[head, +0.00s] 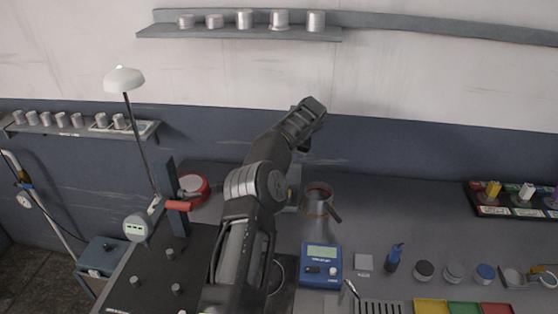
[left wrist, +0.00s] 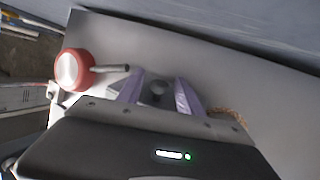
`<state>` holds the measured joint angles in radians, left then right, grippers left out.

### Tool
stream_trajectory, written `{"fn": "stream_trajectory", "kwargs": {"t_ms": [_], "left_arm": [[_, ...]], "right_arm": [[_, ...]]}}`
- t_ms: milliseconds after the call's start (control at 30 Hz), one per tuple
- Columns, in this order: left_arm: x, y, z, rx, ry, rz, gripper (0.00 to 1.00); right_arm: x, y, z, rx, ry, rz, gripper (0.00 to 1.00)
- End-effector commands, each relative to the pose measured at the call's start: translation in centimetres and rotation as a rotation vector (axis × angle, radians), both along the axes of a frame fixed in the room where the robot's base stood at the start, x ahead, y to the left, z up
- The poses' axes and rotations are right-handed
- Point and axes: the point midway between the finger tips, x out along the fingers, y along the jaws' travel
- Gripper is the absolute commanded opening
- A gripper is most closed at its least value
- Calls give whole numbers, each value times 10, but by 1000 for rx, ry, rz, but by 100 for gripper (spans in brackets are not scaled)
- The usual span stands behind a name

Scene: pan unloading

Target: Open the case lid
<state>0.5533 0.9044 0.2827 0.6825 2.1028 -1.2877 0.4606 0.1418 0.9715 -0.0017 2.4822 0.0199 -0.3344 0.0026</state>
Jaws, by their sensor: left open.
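In the left wrist view my left gripper (left wrist: 160,95) has its two purple fingers spread apart. A dark round knob (left wrist: 157,91) shows between them, on or near a pale grey part that is mostly hidden. I cannot tell whether the fingers touch the knob. My right gripper is in neither view.
A red round object (head: 193,187) stands left of my arm, also in the left wrist view (left wrist: 75,70). A metal cup with a coppery rim (head: 317,201) and a blue device (head: 321,264) stand to the right. A lamp (head: 124,80) rises at left.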

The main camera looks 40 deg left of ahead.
Motion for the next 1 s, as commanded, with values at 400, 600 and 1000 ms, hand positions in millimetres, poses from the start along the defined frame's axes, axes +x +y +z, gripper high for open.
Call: {"fn": "stream_trajectory", "kwargs": {"t_ms": [400,600,1000], "left_arm": [[1,-31,56,2,-3,-3,43],[0,-35,63,1,-1,0,43],[0,-35,63,1,-1,0,43]], "right_arm": [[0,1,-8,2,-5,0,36],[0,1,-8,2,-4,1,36],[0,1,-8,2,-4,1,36]]}}
